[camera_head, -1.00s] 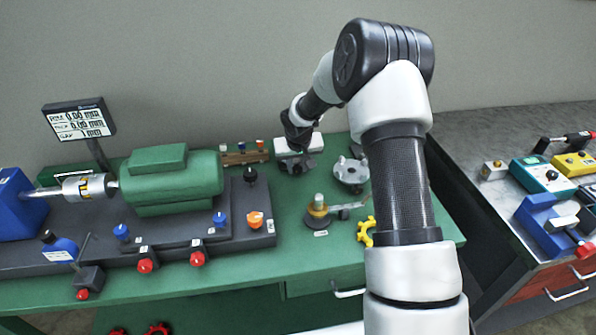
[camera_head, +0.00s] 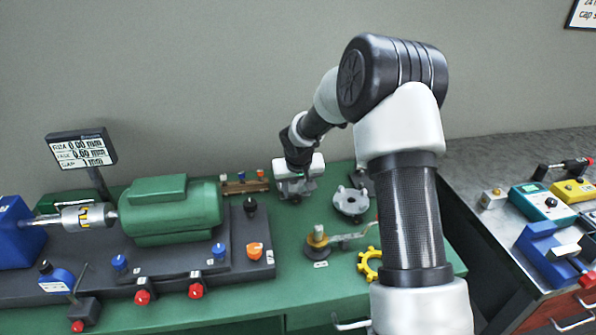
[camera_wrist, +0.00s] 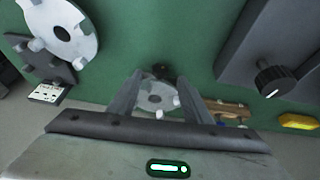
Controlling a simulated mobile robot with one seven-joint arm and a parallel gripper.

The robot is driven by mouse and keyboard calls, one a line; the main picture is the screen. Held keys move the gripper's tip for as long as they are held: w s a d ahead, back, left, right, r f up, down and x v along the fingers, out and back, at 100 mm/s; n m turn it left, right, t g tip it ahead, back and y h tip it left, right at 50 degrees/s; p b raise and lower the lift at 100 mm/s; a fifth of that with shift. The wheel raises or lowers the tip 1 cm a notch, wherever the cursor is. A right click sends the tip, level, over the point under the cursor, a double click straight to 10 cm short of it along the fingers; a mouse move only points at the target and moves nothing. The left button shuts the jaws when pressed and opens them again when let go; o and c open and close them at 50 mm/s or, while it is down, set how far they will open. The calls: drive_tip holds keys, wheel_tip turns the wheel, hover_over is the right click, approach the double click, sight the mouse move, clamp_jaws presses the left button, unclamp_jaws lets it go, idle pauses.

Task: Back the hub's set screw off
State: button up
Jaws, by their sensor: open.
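A grey round hub-like part with lugs (camera_head: 350,201) lies on the green bench to the right of my gripper. A silver coupling (camera_head: 82,215) joins the green motor's shaft to the blue block at the far left. I cannot tell which is the task's hub, and no set screw is clear. My gripper (camera_head: 294,192) is open over the back of the bench. In the wrist view its fingers (camera_wrist: 157,98) frame a small grey disc (camera_wrist: 155,92) that appears beyond them; contact is unclear. A larger grey disc (camera_wrist: 60,28) shows at the upper left.
A green motor (camera_head: 172,208) and several coloured knobs fill the left side. A wooden rack (camera_head: 243,184) is behind the gripper's left. A grey side bench (camera_head: 480,165) is at the right.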

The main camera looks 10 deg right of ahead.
sight(298, 197)
drive_tip(key=p+v, duration=0.1)
drive_tip(key=v, duration=1.2)
drive_tip(key=shift+d+p, duration=0.2)
drive_tip(key=shift+p, duration=0.2)
drive_tip(key=c, duration=0.3)
drive_tip(key=d+f+y+p, duration=0.1)
drive_tip(key=d+y+p, duration=0.2)
drive_tip(key=d+p, duration=0.15)
drive_tip(key=shift+m, duration=0.3)
drive_tip(key=x, duration=1.7)
